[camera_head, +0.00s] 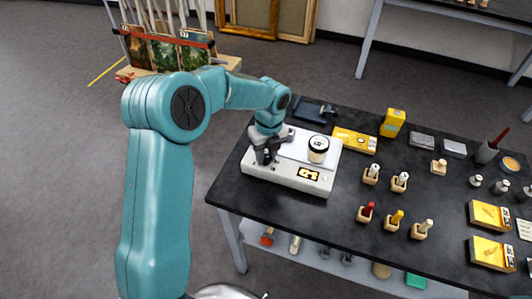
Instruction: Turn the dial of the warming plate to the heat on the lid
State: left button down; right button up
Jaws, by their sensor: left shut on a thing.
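The warming plate (327,182), a white box with an orange lit display (308,174), stands at the left end of the dark table. The digits are too small to read surely. A small jar (318,155) with a pale lid (319,143) stands on its top; the marking on the lid is too small to read. My left gripper (266,160) points down at the left part of the plate's front. It is shut on the dial, which its fingers mostly hide. My right gripper is not in view.
Right of the plate are yellow boxes (392,123), wooden stands with bottles (371,174) and brushes, and grey blocks (454,148).

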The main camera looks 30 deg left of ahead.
pick_arm(q)
jog(key=shift+d+f, duration=0.1)
jog(key=c, duration=0.8)
grip_release()
jog(key=shift+w+d+r, duration=0.1)
jog(key=shift+w+r, duration=0.05)
jog(key=shift+r, duration=2.6)
jog(key=shift+w+d+r, duration=0.1)
jog(key=shift+w+r, duration=0.05)
jog(key=shift+r, duration=2.55)
jog(key=shift+w+d+r, duration=0.1)
jog(key=shift+w+r, duration=0.05)
jog(key=shift+r, duration=2.6)
